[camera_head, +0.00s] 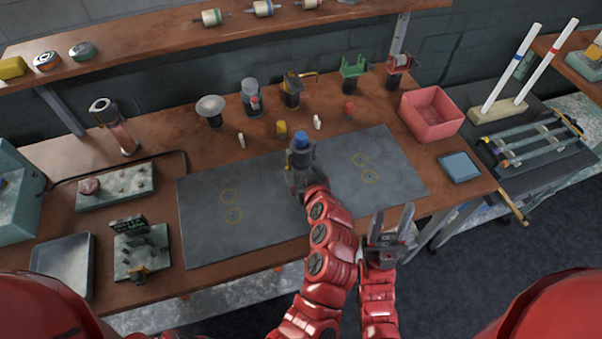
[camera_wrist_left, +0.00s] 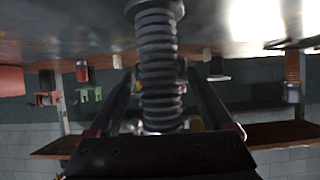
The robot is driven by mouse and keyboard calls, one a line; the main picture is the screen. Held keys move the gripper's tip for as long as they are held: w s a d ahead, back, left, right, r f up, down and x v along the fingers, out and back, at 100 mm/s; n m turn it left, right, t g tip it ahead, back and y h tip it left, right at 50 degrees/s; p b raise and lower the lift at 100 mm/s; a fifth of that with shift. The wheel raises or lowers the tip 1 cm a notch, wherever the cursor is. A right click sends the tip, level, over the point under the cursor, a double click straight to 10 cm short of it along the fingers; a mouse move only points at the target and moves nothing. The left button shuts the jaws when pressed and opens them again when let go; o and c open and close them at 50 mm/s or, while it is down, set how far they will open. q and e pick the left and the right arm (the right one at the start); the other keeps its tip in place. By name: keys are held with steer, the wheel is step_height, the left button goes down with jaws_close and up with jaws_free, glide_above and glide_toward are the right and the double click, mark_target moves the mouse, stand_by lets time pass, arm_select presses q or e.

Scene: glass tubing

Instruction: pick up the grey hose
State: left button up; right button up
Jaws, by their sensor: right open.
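The grey hose (camera_wrist_left: 160,70) is a dark ribbed tube in the left wrist view. It runs lengthwise between the two fingers of my left gripper (camera_wrist_left: 160,88). Whether the fingers press on it is not clear. In the head view my left gripper (camera_head: 301,172) is over the middle of the grey mat, and a blue-topped part (camera_head: 301,140) shows at it. The hose is mostly hidden there by the gripper. My right gripper (camera_head: 393,222) is open and empty, in front of the bench's front edge, right of the left arm.
The grey mat (camera_head: 265,190) with yellow ring marks is mostly clear. Small fittings, a black-and-yellow clamp (camera_head: 291,92) and a green holder (camera_head: 352,72) stand behind it. A red bin (camera_head: 431,112) and a blue-grey pad (camera_head: 459,167) lie right.

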arm_select(q)
steer(key=shift+w+a+f, duration=0.1)
steer(key=shift+w+f, duration=0.1)
steer(key=shift+w, duration=0.05)
steer(key=c, duration=0.5)
steer(key=shift+s+r, duration=0.1)
jaws_close()
steer(key=shift+r, duration=0.15)
